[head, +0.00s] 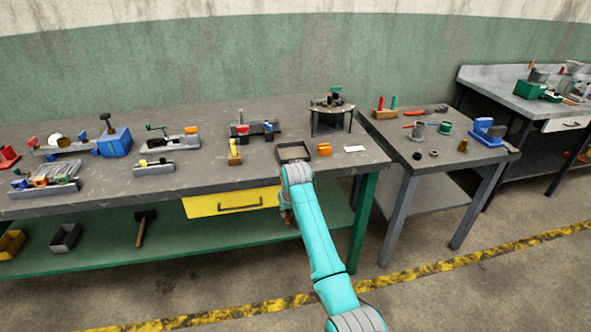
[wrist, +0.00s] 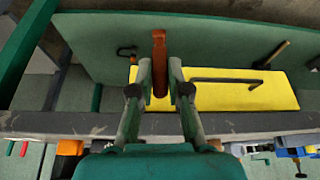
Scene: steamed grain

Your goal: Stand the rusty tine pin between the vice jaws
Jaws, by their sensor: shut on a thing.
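The rusty tine pin (wrist: 159,62) is a long red-brown bar between the two fingers of my gripper (wrist: 160,78) in the wrist view. The fingers are shut on it, and it sticks out past their tips. In the head view my gripper (head: 287,212) hangs in front of the bench edge, below the top, mostly hidden by my wrist. A blue vice-like tool (head: 488,131) stands on the smaller right table. I cannot tell for sure that it is the vice, and a gap between its jaws is not clear.
The long bench (head: 215,180) holds several tools, a black tray (head: 293,152) and a round stand (head: 332,106). A yellow drawer (head: 232,201) and a green lower shelf (head: 180,243) lie beneath its top. The right table (head: 408,160) carries small parts. The floor in front is open.

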